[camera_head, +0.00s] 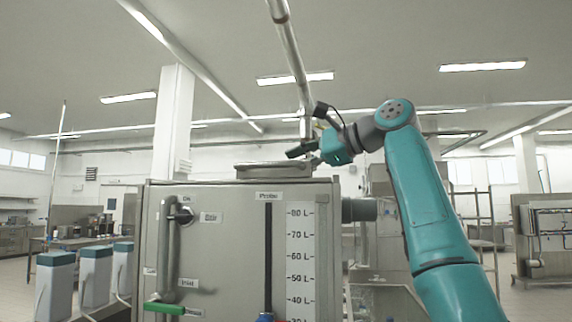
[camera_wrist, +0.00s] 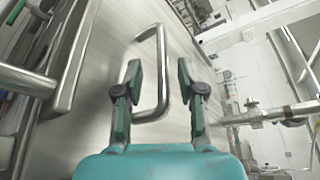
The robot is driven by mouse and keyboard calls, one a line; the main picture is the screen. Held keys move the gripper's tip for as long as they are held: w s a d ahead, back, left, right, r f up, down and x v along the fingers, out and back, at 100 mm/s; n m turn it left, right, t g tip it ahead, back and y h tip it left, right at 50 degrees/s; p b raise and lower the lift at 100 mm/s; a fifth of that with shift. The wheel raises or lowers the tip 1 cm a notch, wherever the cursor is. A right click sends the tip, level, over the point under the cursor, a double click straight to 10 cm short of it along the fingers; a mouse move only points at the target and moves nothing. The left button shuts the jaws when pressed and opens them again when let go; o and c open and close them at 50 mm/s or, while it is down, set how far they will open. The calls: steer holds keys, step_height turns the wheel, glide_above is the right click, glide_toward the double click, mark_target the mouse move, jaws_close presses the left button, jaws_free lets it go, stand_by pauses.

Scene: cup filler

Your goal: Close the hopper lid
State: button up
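My gripper (camera_head: 302,150) is just above and to the right of that piece, pointing left. In the wrist view my gripper (camera_wrist: 159,68) has its two fingers apart. A bent steel handle (camera_wrist: 162,60) on a smooth metal surface (camera_wrist: 110,50) shows between and beyond the fingers. I cannot tell whether a finger touches the handle. How far the lid is open cannot be told from the head view.
A steel pipe (camera_head: 290,50) comes down from the ceiling behind my gripper. White containers (camera_head: 97,275) stand at the left.

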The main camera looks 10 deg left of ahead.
steer(key=v, duration=0.9)
steer(key=shift+s, duration=0.1)
